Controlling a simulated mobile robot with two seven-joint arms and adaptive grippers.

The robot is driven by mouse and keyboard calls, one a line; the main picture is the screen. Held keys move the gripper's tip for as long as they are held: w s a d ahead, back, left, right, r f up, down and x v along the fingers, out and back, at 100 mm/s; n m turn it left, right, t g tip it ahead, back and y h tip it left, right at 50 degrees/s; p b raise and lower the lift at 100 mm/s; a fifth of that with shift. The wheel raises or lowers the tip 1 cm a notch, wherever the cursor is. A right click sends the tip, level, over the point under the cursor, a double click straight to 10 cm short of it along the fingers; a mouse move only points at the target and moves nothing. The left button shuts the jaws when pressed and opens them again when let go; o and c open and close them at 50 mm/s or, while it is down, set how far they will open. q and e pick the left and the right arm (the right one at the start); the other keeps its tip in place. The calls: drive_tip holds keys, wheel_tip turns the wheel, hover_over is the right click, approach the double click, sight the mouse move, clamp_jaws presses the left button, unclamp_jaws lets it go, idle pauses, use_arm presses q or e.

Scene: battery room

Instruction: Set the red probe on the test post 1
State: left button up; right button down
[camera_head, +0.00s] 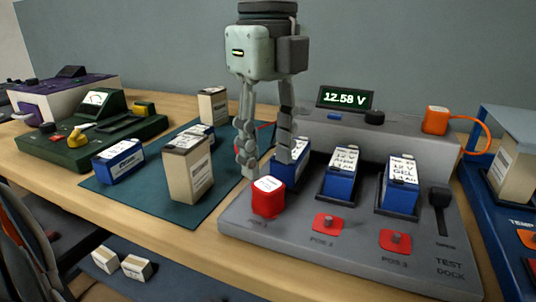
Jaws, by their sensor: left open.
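The red probe (268,200), a red block with a pale labelled top, stands upright on the grey test dock (300,246) at the first position, on the left. Test post 1 is hidden beneath it. My left gripper (267,163) points down just above and behind the probe in the picture. Its fingers are apart with nothing clearly held between them. Bare posts show on red pads at position 2 (327,222) and position 3 (395,240). The dock display (345,98) reads 12.58 V. My right gripper is not in view.
A dark mat (125,195) holds beige and blue batteries. A green device (90,130) stands left. An orange plug (435,120) sits at the dock's back right.

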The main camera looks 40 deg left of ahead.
sight(268, 184)
use_arm(q)
drive_tip(key=shift+r+p, duration=1.4)
drive_tip(key=shift+r, duration=1.15)
